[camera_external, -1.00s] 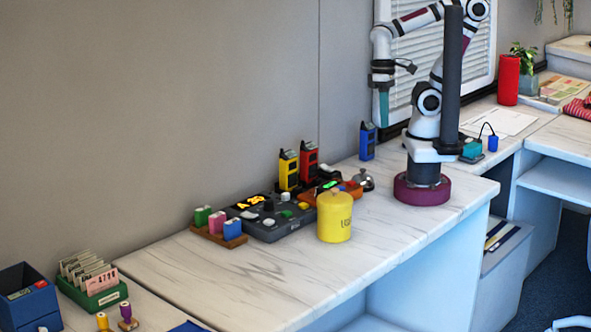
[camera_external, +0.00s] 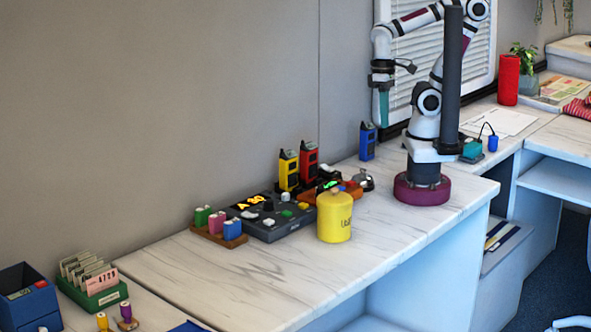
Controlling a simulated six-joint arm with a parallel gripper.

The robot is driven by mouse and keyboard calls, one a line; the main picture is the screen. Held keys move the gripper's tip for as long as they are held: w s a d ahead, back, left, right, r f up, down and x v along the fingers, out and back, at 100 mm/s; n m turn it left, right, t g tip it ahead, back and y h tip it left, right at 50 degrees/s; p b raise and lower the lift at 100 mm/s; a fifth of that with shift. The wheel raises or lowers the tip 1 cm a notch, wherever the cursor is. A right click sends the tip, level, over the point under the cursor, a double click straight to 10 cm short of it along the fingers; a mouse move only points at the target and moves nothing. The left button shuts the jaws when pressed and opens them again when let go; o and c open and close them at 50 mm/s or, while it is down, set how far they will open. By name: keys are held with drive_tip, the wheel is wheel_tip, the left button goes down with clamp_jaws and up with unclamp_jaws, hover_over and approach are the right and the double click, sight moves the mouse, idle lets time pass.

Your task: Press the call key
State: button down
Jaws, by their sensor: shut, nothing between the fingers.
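A dark grey console (camera_external: 262,229) sits on the white marbled counter, with a lit amber display (camera_external: 250,202) at its back left. White keys (camera_external: 249,215) and a green key (camera_external: 287,214) show on its top. The key labels are too small to read, so I cannot tell which is the call key. My gripper (camera_external: 383,109), with teal fingers, is shut and empty. It points down, high above the counter at the back right, well apart from the console.
A yellow canister (camera_external: 334,220) stands at the console's front right. Yellow (camera_external: 289,171), red (camera_external: 309,161) and blue (camera_external: 367,142) handheld devices stand behind. A wooden rack (camera_external: 220,236) with coloured blocks is left of the console. A silver bell (camera_external: 364,181) is at right.

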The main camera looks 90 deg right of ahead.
drive_tip(key=m+t+y, duration=0.2)
drive_tip(key=m+y, duration=0.5)
drive_tip(key=m, duration=1.6)
hover_over(303, 206)
drive_tip(key=d, duration=0.2)
wheel_tip(303, 206, down, 7)
drive_tip(key=shift+s+d, duration=0.15)
drive_tip(key=shift+s, duration=0.15)
drive_tip(key=shift+f, duration=4.35)
drive_tip(key=shift+f, duration=0.1)
drive_tip(key=shift+f, duration=0.3)
